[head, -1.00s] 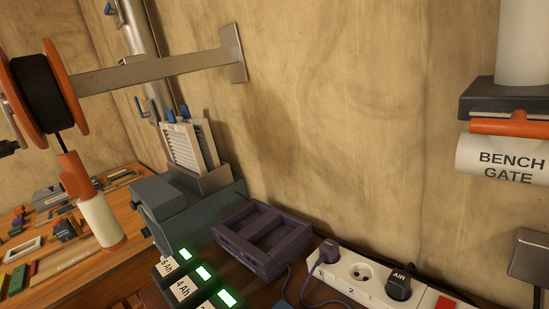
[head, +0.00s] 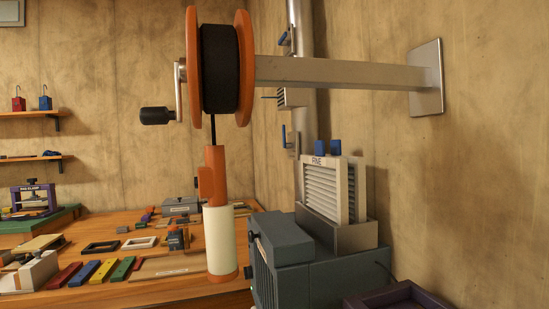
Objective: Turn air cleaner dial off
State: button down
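A dark grey-green box unit (head: 345,272) stands at lower centre right in the head view and may be the air cleaner. Louvred filter panels (head: 324,188), the front one marked FINE, stand upright in its metal slot, with blue tabs on top. A small dark part (head: 253,238) juts from the left side of the unit's raised block; I cannot tell if it is a dial. I see no dial clearly, and the unit's front is turned mostly away. My gripper is not in view.
An orange reel (head: 246,70) on a wall arm (head: 340,73) hangs in front, with an orange-and-white cylindrical tool (head: 219,235) below it. A wooden bench (head: 190,290) with coloured blocks spreads left. A purple tray (head: 405,297) is at the bottom right.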

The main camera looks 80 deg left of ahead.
aim_at(248, 270)
jog(key=u, duration=1.6)
